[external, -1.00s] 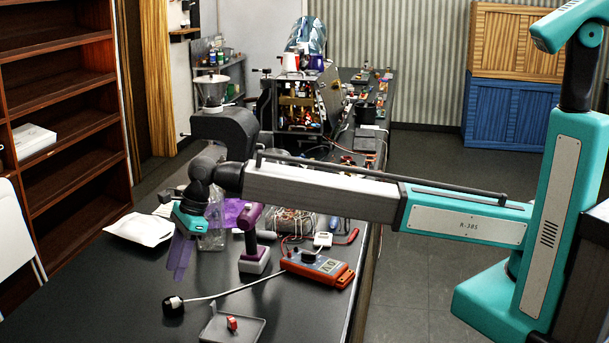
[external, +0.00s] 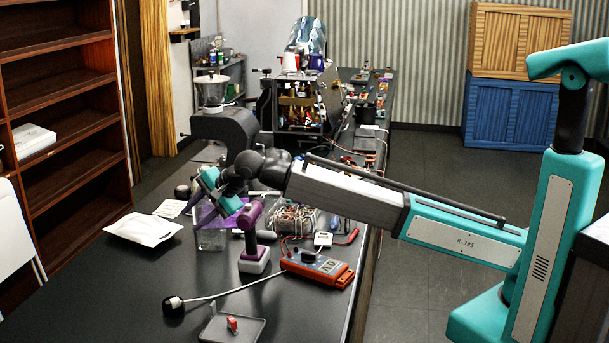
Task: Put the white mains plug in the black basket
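A small white block (external: 323,239), possibly the white mains plug, lies on the dark bench behind the orange meter; it is too small to be sure. I cannot clearly make out a black basket; a small dark container (external: 366,113) stands far back on the bench. The finger gap is not clear, and I see nothing held.
A purple-handled tool (external: 250,235) stands upright mid-bench, with an orange meter (external: 318,268) to its right. A clear box of wires (external: 291,215) sits behind. A white packet (external: 143,229) lies left, a grey tray (external: 250,328) in front. The left front bench is mostly clear.

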